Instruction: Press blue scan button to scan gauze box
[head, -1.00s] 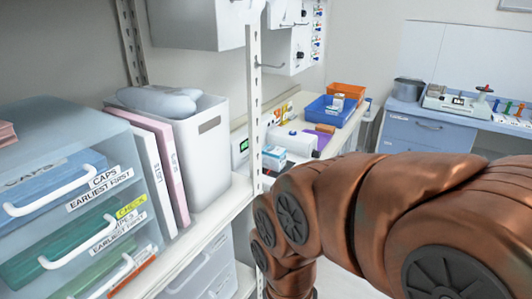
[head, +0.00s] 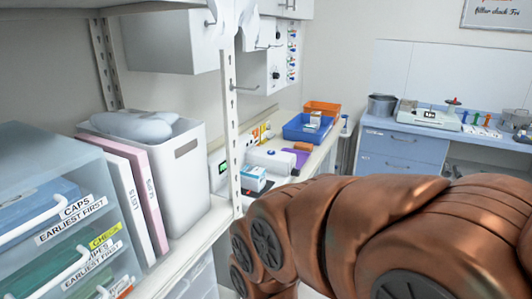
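A small white and blue box (head: 252,178), possibly the gauze box, stands on the far counter behind the shelf post. A device with a small green-lit screen (head: 221,167) is just left of it, partly hidden by the post. I cannot make out a blue scan button. My copper-coloured arm fills the lower right of the head view, and its front joints appear in front of the counter's near edge. My gripper is not in view, so I cannot see whether it holds anything.
A blue tray (head: 308,128), an orange bin (head: 322,108) and a white roll (head: 271,161) are on the counter. A shelf with a white bin (head: 180,180), binders and a drawer unit (head: 50,200) is close on the left. A blue cabinet (head: 400,148) stands at the back.

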